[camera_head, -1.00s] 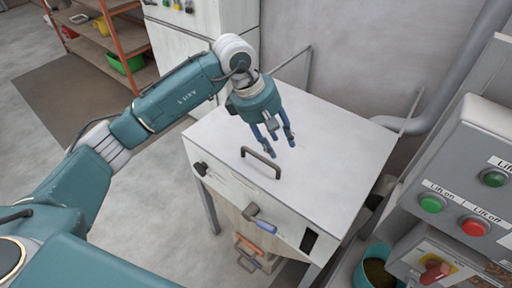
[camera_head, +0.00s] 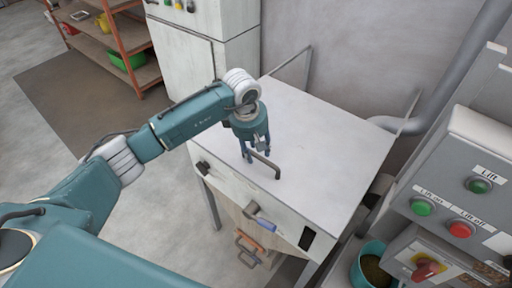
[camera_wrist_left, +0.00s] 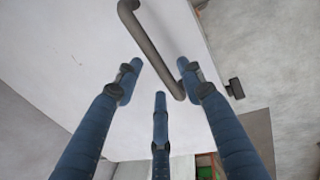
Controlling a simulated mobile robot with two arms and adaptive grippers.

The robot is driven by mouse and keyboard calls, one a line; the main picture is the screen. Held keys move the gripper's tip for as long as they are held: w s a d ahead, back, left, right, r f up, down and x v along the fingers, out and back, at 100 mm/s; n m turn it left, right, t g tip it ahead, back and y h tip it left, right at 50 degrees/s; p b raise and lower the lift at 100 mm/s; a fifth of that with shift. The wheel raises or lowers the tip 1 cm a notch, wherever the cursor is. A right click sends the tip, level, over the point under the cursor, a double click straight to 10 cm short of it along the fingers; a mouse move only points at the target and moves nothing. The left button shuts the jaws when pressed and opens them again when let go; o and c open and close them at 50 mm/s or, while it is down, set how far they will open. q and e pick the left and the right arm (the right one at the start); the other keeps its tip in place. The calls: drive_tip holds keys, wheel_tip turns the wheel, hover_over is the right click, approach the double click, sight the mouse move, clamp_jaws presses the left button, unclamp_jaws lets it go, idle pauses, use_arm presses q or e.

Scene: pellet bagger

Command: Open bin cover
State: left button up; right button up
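The bin cover (camera_head: 318,144) is a flat, light-grey lid, lying closed on top of the bin. Its dark bar handle (camera_head: 266,165) stands near the front edge. My left gripper (camera_head: 257,158) is just above the cover at the left end of the handle. In the left wrist view, its three blue fingers (camera_wrist_left: 160,85) are spread, with the handle (camera_wrist_left: 150,45) ahead of and partly between the fingertips. Nothing is held; whether a finger touches the handle cannot be told. My right gripper is not in view.
A control panel with green and red buttons (camera_head: 459,229) stands close on the right. A teal bucket (camera_head: 366,265) with pellets is below it. A pipe (camera_head: 440,100) and wall are behind the bin. A shelf (camera_head: 120,50) stands at the back left.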

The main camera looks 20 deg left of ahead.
use_arm(q)
drive_tip(key=shift+f, duration=0.15)
clamp_jaws()
